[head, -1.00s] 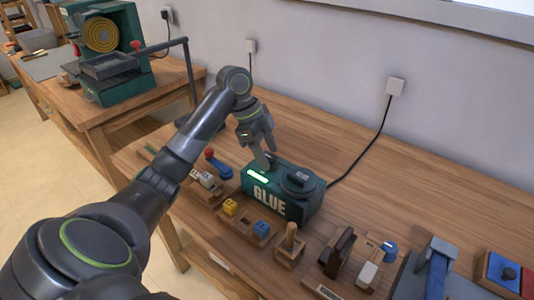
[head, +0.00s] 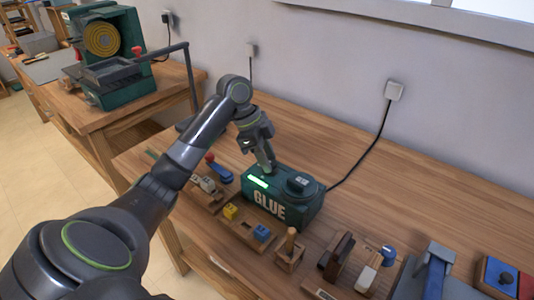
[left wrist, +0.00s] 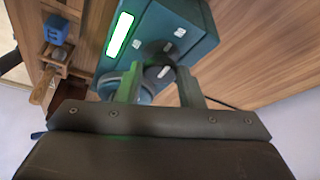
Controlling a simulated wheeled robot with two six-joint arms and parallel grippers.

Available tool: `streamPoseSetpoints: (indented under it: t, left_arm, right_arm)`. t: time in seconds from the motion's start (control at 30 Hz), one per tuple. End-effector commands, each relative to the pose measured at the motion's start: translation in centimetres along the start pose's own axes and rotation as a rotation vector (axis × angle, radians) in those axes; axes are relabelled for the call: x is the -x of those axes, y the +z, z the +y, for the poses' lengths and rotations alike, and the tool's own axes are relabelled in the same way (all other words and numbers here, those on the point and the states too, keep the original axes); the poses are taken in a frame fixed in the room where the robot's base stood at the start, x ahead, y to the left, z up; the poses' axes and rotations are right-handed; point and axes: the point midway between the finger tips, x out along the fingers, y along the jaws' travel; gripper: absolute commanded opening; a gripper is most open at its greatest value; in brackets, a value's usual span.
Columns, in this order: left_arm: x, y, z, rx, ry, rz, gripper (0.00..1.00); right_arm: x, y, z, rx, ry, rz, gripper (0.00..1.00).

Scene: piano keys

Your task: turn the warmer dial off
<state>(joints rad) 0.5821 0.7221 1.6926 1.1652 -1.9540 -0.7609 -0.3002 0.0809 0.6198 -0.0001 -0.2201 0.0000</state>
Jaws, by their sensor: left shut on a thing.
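The glue warmer (head: 268,207) is a dark green box marked GLUE, standing on the wooden bench. Its green light bar (head: 258,182) is lit, and it also shows in the left wrist view (left wrist: 120,35). A dark round dial (left wrist: 156,75) sits on its top, with pale marks on the box nearby. My left gripper (head: 268,167) reaches down onto the top of the warmer, and its fingers (left wrist: 159,70) are shut on the dial from both sides. The fingers hide the dial in the head view. My right gripper is out of view.
A dark round lid (head: 299,182) sits on the warmer beside my gripper. Wooden holders with small coloured blocks (head: 232,212) and a wooden peg (head: 290,240) stand in front. A black cord (head: 365,155) runs to the wall. The bench behind is clear.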

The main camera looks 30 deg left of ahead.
Motion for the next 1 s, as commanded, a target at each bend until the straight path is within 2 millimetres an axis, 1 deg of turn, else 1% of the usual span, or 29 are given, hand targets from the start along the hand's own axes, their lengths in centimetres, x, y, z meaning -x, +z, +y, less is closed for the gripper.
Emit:
streamPoseSetpoints:
  t: [0.03, 0.23, 1.0]
  left_arm:
    - [0.5, -0.2, 0.1, 0.021, -0.007, 0.000, 0.11]
    - [0.8, -0.4, 0.3, 0.154, -0.061, 0.001, 0.11]
    - [0.7, -0.8, 0.8, 0.829, -0.339, 0.001, 0.11]
  right_arm:
    - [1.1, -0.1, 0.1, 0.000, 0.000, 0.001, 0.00]
    - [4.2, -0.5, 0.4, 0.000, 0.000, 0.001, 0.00]
    - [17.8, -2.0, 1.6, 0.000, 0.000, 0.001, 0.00]
